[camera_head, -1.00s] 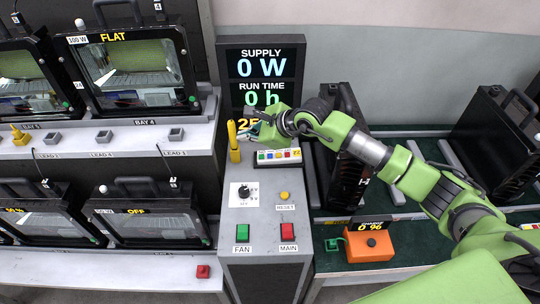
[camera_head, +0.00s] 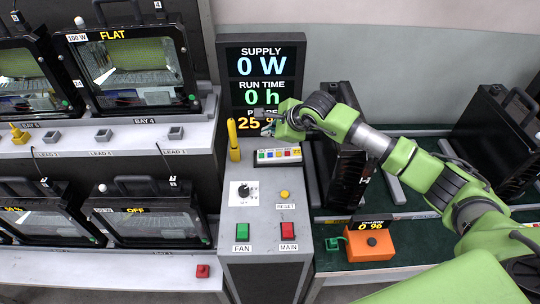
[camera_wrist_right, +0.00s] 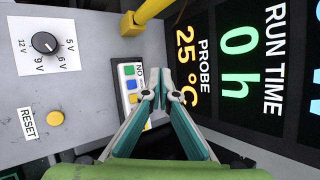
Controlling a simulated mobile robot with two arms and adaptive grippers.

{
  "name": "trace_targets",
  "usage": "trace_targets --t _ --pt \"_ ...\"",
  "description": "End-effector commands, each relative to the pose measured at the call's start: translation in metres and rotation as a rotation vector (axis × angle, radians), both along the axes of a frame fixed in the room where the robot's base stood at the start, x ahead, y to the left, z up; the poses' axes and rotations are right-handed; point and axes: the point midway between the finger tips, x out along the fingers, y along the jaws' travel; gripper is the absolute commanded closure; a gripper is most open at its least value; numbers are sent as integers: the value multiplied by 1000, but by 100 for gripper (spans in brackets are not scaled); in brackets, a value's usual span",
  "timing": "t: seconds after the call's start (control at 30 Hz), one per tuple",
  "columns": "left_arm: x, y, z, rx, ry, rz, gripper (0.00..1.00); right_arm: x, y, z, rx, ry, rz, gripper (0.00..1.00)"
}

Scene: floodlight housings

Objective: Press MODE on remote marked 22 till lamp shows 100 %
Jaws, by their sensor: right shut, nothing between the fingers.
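The remote (camera_head: 262,161) is a pale strip with a row of coloured buttons and a small yellow label at its right end, too small to read surely. It lies on the grey console. In the right wrist view the remote (camera_wrist_right: 122,92) shows green, blue and yellow buttons, partly hidden by my fingers. My right gripper (camera_head: 268,129) is shut and empty, just behind the remote; its fingertips (camera_wrist_right: 155,97) appear beside the buttons, and contact cannot be told. A lamp at upper left (camera_head: 136,112) reads FLAT; one below (camera_head: 195,240) reads OFF. My left gripper is out of view.
The display (camera_head: 262,48) stands behind the console, reading 0 W and 0 h. A yellow post (camera_head: 233,142) stands left of the remote. The console (camera_head: 264,217) carries a knob, RESET, FAN and MAIN buttons. Black housings stand at right.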

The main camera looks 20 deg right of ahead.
Motion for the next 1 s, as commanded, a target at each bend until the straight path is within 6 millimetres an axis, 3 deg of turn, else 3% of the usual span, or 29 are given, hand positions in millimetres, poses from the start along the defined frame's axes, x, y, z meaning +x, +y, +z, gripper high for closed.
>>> trace_targets --t 0.27,0.4,1.0 --pt "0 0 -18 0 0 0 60 -2 -3 -44 -2 2 1 100" --pt "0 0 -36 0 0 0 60 -2 -5 -63 -1 0 1 100" --pt "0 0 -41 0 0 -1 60 -2 -5 -69 0 1 0 100"
